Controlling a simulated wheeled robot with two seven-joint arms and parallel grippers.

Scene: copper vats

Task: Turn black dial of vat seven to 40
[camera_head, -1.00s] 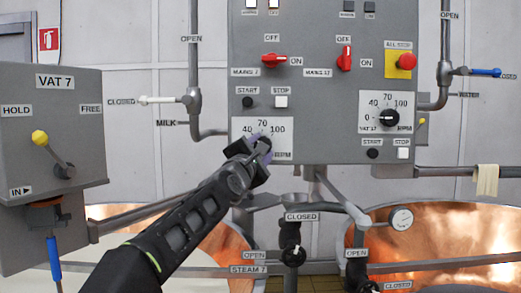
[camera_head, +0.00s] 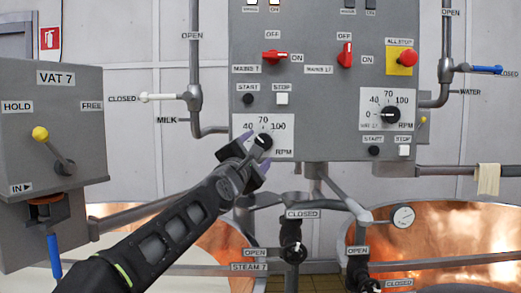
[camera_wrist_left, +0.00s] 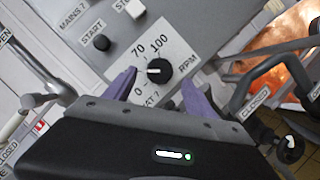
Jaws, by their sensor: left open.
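The black dial of vat seven (camera_head: 264,141) sits on a white scale plate (camera_head: 283,149) on the grey panel, below its START and STOP buttons. My left gripper (camera_head: 254,152) is open just below and left of the dial. In the left wrist view, the dial (camera_wrist_left: 158,71) shows beyond and between the two purple fingers, apart from both. Its white pointer mark faces left in that view, toward the scale part behind the left finger, where the 40 lies. The 0, 70 and 100 show there. In the head view, 40, 70 and 100 are readable. My right gripper is not in view.
A second black dial (camera_head: 390,115) with its own scale is at the panel's right. Red mains switches (camera_head: 275,57) and an all-stop button (camera_head: 407,58) are above. A grey VAT 7 box (camera_head: 60,110) stands left. Pipes and black valves (camera_head: 291,232) lie below.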

